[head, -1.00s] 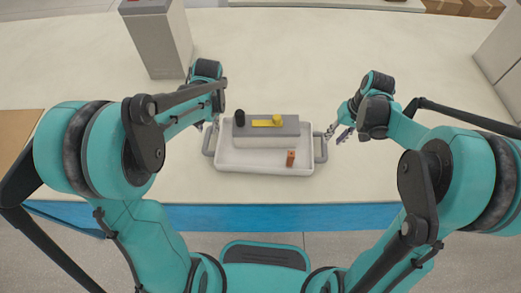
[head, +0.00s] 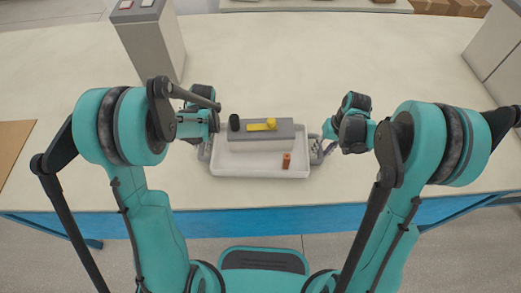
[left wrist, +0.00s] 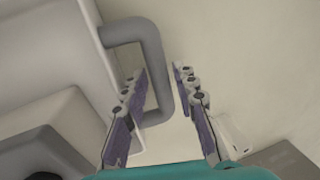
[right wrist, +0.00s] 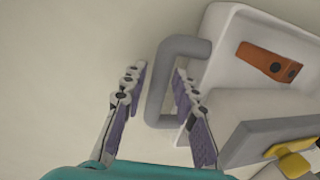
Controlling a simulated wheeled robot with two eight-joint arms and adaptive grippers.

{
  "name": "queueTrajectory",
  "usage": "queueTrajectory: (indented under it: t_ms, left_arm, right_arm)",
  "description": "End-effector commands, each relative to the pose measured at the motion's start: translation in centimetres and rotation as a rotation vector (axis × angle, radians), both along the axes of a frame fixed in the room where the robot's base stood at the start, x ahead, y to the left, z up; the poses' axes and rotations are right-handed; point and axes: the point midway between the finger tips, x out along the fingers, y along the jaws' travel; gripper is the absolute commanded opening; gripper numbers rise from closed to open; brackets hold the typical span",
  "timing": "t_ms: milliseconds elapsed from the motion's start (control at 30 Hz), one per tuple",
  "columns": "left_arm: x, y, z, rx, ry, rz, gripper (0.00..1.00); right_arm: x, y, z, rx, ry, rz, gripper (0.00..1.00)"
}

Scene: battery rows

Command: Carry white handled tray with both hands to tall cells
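The white tray (head: 258,174) lies on the table, with a grey handle at each short end. It holds a grey block (head: 262,143) with a yellow part (head: 262,126) and black knob (head: 234,122) on top, plus a small orange-brown piece (head: 286,161). My left gripper (left wrist: 158,78) is open at the left handle (left wrist: 151,45), whose outer bar shows between the fingers. My right gripper (right wrist: 158,75) is open at the right handle (right wrist: 168,70), whose bar also shows between the fingers. Contact with either handle cannot be told. My left arm partly hides the left handle in the head view.
A grey box-like post (head: 150,45) with buttons stands at the back left. A brown board (head: 12,150) lies at the left edge. Grey cabinets (head: 495,50) stand at the right, and a pale tray (head: 315,5) is at the far back. The table behind the tray is clear.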

Motion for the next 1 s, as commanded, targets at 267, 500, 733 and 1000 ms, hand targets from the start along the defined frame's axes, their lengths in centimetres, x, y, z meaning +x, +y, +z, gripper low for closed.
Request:
queueTrajectory:
  t_ms: [267,500,733,1000]
  left_arm:
    - [-0.02,0.26,-1.35,0.0,0.0,0.0,0.28]
    - [-0.03,0.25,-1.33,0.0,0.0,0.0,0.18]
    - [-0.03,0.25,-1.32,-0.001,0.0,0.0,0.0]
    - [-0.03,0.25,-1.28,0.0,0.0,0.0,0.0]
  right_arm:
    - [-0.04,0.29,-1.33,0.0,0.0,0.0,0.29]
    - [-0.04,0.28,-1.32,0.0,0.0,0.0,0.18]
    - [-0.04,0.28,-1.31,0.0,0.0,0.0,0.0]
    - [-0.04,0.29,-1.27,0.0,0.0,0.0,0.0]
